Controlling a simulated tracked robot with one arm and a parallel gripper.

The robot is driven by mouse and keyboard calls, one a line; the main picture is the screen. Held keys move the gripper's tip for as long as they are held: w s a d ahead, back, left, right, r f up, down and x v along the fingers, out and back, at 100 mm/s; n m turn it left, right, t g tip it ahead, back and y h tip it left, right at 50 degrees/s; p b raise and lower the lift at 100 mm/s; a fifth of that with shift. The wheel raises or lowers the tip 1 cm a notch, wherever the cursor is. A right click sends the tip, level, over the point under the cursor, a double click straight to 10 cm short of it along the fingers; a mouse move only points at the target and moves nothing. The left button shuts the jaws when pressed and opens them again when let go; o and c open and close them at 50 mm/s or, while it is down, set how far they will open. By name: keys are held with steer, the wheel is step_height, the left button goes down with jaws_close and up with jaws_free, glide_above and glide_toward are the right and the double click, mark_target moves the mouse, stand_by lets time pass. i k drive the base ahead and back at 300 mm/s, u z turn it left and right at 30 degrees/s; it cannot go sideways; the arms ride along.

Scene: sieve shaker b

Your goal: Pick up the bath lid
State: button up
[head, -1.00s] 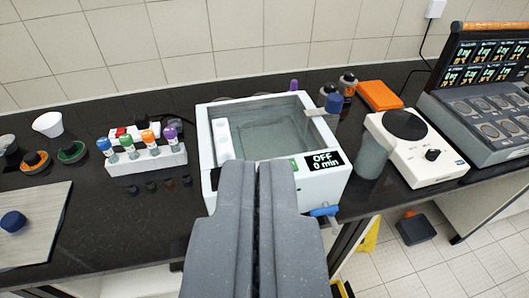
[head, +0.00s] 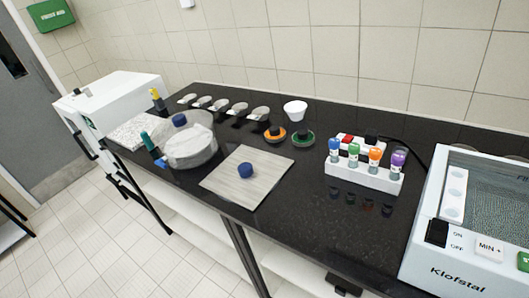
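The bath lid looks to be the flat, pale, square plate (head: 222,182) lying on the dark bench, with a blue knob (head: 245,170) standing up at its middle. Nothing covers it. The white water bath (head: 425,255), marked Klofstal, stands at the right edge and is partly cut off. Its top is open and shows the water (head: 492,200). My gripper is not in view, so its fingers and its distance from the lid cannot be seen.
A round, clear vessel with a blue knob (head: 180,120) stands left of the lid. Orange (head: 275,134) and green (head: 303,138) round pieces and a white bowl (head: 295,110) lie behind it. A white rack (head: 365,175) of coloured tubes stands between lid and bath.

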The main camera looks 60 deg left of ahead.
mark_target(247, 176)
steer(key=k, duration=0.45)
steer(key=u, duration=1.15)
steer(key=i, duration=0.7)
steer(key=z, duration=0.6)
steer(key=i, duration=1)
